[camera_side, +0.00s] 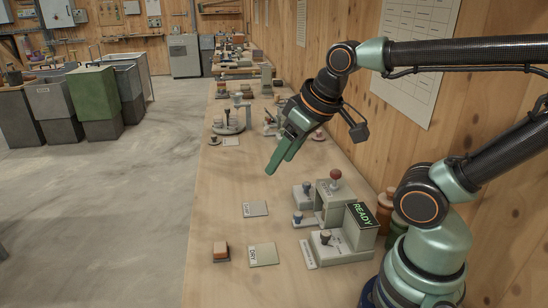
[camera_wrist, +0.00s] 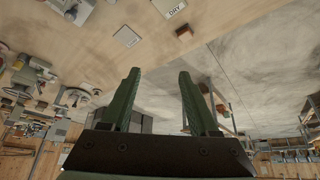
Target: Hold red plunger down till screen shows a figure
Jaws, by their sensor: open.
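The red plunger (camera_side: 335,175) stands up with its round red knob on top of a grey box on the bench. A dark screen (camera_side: 362,215) beside it shows READY in green letters. My gripper (camera_side: 279,167) is in the air above the bench, up and left of the plunger and apart from it. Its green fingers point down and to the left. In the wrist view my gripper (camera_wrist: 158,73) has its two fingers spread with nothing between them. I cannot make out the red plunger clearly in the wrist view.
An orange-brown block (camera_side: 221,250) and a card marked DRY (camera_side: 263,254) lie on the bench (camera_side: 215,200). More devices stand farther back. The wooden wall bounds the right side.

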